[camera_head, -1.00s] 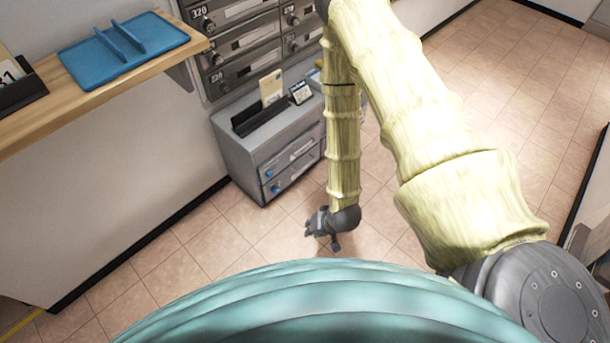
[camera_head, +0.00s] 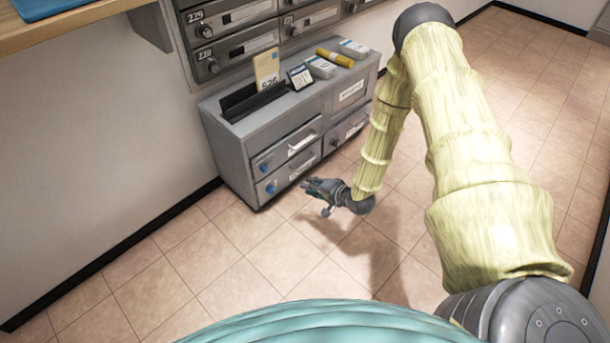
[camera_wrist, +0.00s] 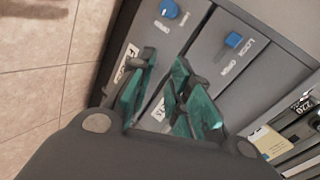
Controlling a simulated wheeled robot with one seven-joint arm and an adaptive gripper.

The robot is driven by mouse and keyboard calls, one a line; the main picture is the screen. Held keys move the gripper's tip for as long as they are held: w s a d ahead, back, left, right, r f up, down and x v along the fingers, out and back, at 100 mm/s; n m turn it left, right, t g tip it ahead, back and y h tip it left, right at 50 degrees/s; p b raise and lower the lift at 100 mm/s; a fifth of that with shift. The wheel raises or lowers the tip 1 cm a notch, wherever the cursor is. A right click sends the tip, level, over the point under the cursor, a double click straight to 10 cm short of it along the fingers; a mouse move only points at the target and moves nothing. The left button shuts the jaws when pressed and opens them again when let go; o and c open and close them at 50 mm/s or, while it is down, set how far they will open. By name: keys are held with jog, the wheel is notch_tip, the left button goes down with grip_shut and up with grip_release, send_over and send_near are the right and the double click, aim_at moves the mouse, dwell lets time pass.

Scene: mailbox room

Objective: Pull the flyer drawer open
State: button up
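A grey cabinet (camera_head: 235,160) stands against the wall with drawers in its front, all closed. Its left column has an upper drawer (camera_head: 275,157) and a lower drawer (camera_head: 279,183), each with a blue knob, a label and a handle. The labels are too small to read, so I cannot tell which is the flyer drawer. My gripper (camera_head: 313,192) is low in front of the cabinet, apart from it, pointing toward the left column. In the wrist view my gripper (camera_wrist: 164,62) shows teal fingers spread apart with nothing between them. The blue knobs (camera_wrist: 170,9) show beyond them, one beside "LOCK" and "OPEN".
On the cabinet top are a black holder (camera_head: 250,100) with a card, a small sign (camera_head: 300,77), a yellow roll (camera_head: 335,58) and pale packs. Mailboxes (camera_head: 235,40) are above, a wooden counter (camera_head: 70,25) at upper left. The tiled floor in front is clear.

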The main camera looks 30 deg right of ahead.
aim_at(305, 164)
jog(key=w+d+f+m+t+y+b, duration=0.1)
jog(key=w+d+f+m+t+b, duration=0.15)
jog(key=w+d+f+b, duration=0.45)
jog(key=shift+t, duration=0.25)
jog(key=shift+w+d+r+b+x, duration=0.15)
jog(key=shift+r+b+x, duration=0.1)
jog(key=shift+b+x, duration=1.1)
jog(key=shift+w+d+r+b+x, duration=0.15)
jog(key=shift+r+b+x, duration=0.15)
jog(key=shift+b+x, duration=1.05)
jog(key=shift+w+d+r+b+x, duration=0.2)
jog(key=shift+b+x, duration=0.65)
jog(key=shift+x, duration=0.95)
jog(key=shift+s+r, duration=0.1)
jog(key=shift+s, duration=0.05)
grip_shut()
